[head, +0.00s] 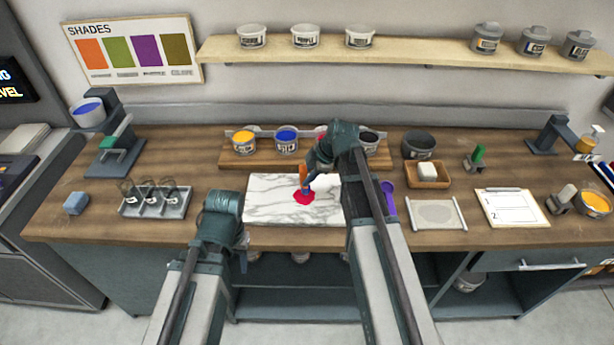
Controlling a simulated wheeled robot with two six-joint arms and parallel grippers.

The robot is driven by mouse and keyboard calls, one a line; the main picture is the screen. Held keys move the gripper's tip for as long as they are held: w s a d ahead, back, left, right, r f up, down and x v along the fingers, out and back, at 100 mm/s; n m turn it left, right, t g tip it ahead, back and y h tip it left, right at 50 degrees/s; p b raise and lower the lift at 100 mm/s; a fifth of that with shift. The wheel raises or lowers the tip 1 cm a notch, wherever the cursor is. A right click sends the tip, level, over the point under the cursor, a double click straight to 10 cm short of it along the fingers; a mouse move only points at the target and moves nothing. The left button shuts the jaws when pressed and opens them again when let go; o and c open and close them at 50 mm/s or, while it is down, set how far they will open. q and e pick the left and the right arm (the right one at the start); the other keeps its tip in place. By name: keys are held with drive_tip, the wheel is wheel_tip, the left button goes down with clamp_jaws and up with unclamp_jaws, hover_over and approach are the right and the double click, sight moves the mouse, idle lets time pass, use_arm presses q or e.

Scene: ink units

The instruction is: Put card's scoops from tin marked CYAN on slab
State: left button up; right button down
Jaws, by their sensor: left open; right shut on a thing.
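The white marbled slab (275,212) lies at the middle of the bench with a red ink patch (304,197) on it. My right gripper (309,180) is over the slab, shut on a small scoop-like tool (303,173) with an orange part; its lower end is just above or touching the red ink, I cannot tell which. My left gripper (222,203) is open and empty at the slab's left front corner. Ink tins stand behind the slab: orange (244,143), blue (286,140), red (320,137), partly hidden by my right arm, and black (368,141). Their labels are too small to read. The card (512,207) lies at the right, numbered 1 and 2.
A purple tool (388,198), a framed pad (437,214) and a wooden dish with a white block (428,175) are right of my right arm. A shelf (410,54) holds more tins.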

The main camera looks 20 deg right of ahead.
drive_tip(key=shift+f+b, duration=0.9)
idle(1.8)
wheel_tip(320, 180, up, 5)
drive_tip(key=p, duration=0.5)
drive_tip(key=shift+r, duration=0.1)
